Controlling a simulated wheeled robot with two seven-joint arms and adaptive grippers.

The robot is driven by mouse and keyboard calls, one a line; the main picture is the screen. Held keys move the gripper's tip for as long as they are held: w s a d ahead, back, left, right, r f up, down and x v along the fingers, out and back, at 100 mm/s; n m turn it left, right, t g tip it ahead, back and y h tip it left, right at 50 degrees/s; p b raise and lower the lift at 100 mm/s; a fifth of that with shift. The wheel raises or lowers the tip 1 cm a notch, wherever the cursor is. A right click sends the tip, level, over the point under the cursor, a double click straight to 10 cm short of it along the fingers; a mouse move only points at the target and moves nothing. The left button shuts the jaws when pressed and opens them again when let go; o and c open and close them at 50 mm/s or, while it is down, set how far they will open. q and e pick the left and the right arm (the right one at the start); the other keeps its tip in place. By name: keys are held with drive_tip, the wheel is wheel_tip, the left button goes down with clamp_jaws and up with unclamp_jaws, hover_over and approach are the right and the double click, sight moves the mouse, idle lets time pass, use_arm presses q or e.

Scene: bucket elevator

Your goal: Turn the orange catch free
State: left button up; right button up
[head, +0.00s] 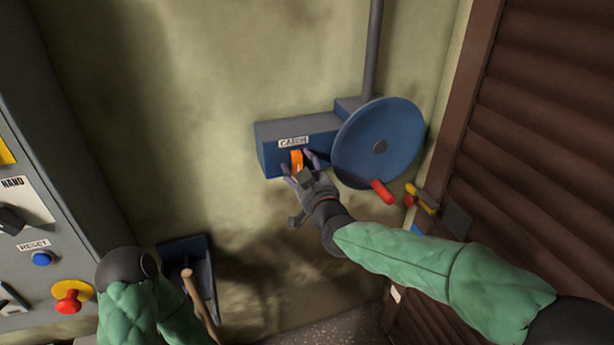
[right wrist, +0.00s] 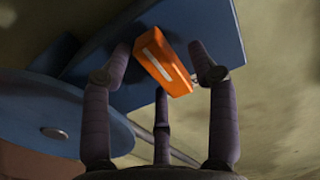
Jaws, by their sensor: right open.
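The orange catch (head: 297,160) sits on the front of a blue box (head: 270,155) under a "CATCH" label (head: 293,142). My right gripper (head: 301,165) is at the catch with its fingers spread. In the right wrist view the orange catch (right wrist: 162,62), with a white stripe, stands between the open fingers of the gripper (right wrist: 163,75). I cannot tell whether any finger touches it. My left arm shows at the lower left of the head view; its gripper is out of view.
A blue handwheel (head: 380,143) with a red handle (head: 382,191) is right of the catch. A brown slatted shutter (head: 530,130) stands at the right. A grey panel with a red button (head: 69,303) stands at the left. A blue dustpan-like object (head: 185,250) is low on the wall.

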drive_tip(key=v, duration=1.2)
drive_tip(key=shift+w, duration=0.1)
drive_tip(key=s+d+f+m+g+h+p, duration=0.15)
drive_tip(key=f+g, duration=0.25)
drive_tip(key=f, duration=1.3)
drive_tip(key=s+d+f+m+g+h, duration=0.1)
drive_tip(key=d+f+g, duration=0.3)
drive_tip(key=f, duration=1.2)
drive_tip(key=s+f+m+g+p, duration=0.1)
drive_tip(key=s+f+m+g, duration=0.2)
drive_tip(key=s+f+g, duration=0.5)
drive_tip(key=s+f+y, duration=0.1)
drive_tip(key=s+f, duration=1.1)
drive_tip(key=shift+s+g, duration=0.35)
drive_tip(key=shift+g, duration=0.05)
